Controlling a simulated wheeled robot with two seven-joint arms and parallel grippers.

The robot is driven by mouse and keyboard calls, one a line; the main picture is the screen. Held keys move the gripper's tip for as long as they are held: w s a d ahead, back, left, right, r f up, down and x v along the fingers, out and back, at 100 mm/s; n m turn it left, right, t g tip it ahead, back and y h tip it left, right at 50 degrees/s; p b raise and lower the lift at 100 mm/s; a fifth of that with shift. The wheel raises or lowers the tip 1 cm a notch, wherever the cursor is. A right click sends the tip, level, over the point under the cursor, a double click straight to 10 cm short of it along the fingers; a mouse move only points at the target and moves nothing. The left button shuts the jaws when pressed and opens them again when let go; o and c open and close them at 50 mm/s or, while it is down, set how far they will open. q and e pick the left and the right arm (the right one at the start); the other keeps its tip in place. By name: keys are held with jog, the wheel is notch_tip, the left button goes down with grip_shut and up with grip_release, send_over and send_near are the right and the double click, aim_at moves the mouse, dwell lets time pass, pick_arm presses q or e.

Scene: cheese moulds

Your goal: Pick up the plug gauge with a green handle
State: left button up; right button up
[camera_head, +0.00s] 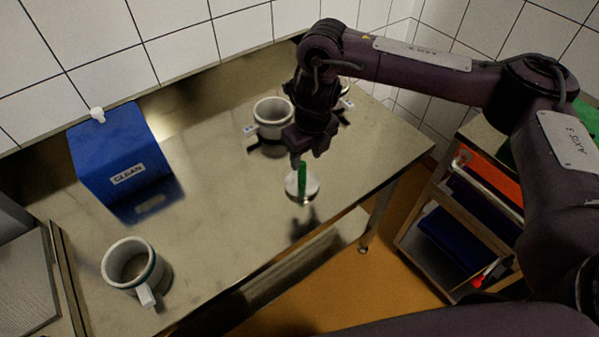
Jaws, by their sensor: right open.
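The plug gauge (302,179) has an upright green handle on a pale round disc. It shows at the front edge of the metal table (218,235), with a dark shadow below it. My right gripper (298,160) points down from above, with its fingertips at the top of the green handle. It is open; I cannot tell whether the fingers straddle the handle or touch it. My left gripper is not in view.
White moulds stand at the back (272,113) and front left (132,266); another is partly hidden behind my right gripper. A blue box (112,150) labelled CLEAN is at the back left. A shelved cart (462,215) stands right. The table's middle is clear.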

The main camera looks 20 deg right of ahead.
aim_at(302, 163)
jog(key=w+f, duration=0.2)
jog(key=f, duration=0.1)
jog(key=shift+w+a+f, duration=0.15)
jog(key=shift+w+f, duration=0.05)
jog(key=shift+s+f, duration=0.15)
jog(key=shift+s, duration=0.1)
jog(key=shift+s+f, duration=0.25)
jog(key=shift+s, duration=0.05)
jog(key=f, duration=0.3)
jog(key=shift+w+a+f+b, duration=0.1)
jog(key=shift+w+f+b, duration=0.2)
jog(key=shift+w+b, duration=0.1)
jog(key=shift+w+f, duration=0.1)
jog(key=shift+f, duration=0.15)
jog(key=shift+r, duration=0.1)
jog(key=shift+c, duration=0.3)
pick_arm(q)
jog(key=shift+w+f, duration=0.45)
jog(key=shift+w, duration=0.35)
pick_arm(e)
grip_shut()
